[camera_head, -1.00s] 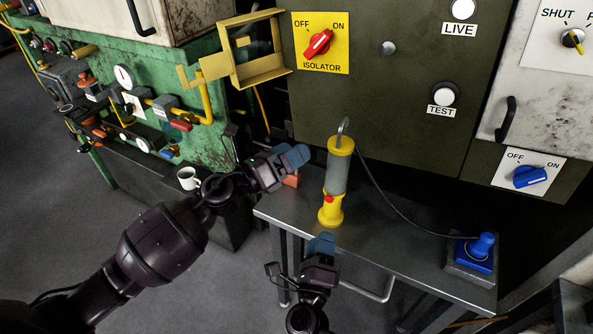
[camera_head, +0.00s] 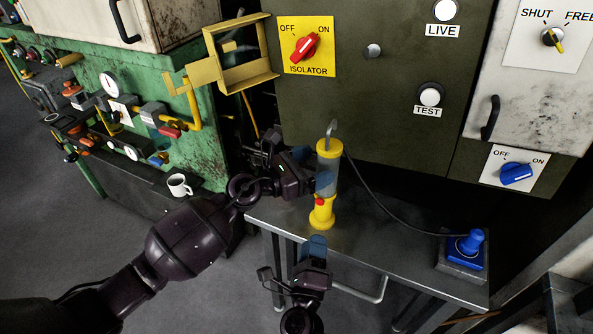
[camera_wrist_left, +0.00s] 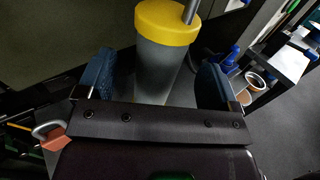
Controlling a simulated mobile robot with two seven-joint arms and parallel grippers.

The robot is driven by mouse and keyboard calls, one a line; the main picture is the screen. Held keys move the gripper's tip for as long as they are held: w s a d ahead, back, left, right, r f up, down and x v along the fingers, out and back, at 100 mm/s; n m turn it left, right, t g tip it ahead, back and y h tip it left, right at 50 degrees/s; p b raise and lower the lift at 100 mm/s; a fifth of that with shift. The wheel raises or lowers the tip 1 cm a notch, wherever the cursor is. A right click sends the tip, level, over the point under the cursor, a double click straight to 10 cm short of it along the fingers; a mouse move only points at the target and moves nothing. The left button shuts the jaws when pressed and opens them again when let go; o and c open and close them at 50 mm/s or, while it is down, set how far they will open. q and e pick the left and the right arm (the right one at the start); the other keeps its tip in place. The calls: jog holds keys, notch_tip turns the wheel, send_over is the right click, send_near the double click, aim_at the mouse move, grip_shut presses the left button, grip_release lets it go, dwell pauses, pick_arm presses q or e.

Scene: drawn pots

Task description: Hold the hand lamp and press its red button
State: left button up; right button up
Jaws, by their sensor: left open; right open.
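The hand lamp (camera_head: 322,216) stands upright on the metal table, with yellow ends, a grey-clear middle and a hook on top. Its red button (camera_head: 320,201) is on the lower yellow part, facing me. My left gripper (camera_head: 324,183) is at the lamp's middle, covering some of it. In the left wrist view, the lamp's grey body (camera_wrist_left: 162,66) stands between the two blue fingers of the open left gripper (camera_wrist_left: 154,84), with a gap visible on the right. My right gripper (camera_head: 314,247) is open and empty, below and in front of the lamp, near the table's front edge.
A cable runs from behind the lamp to a blue plug (camera_head: 468,246) on the table's right. The dark panel (camera_head: 400,120) rises behind the table (camera_head: 385,245). A white mug (camera_head: 179,185) stands at left. Bare tabletop lies right of the lamp.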

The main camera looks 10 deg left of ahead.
aim_at(329, 159)
pick_arm(q)
jog(key=shift+x, duration=2.1)
jog(key=shift+c, duration=0.4)
jog(key=c, duration=1.2)
jog(key=shift+c, duration=0.2)
pick_arm(e)
grip_shut()
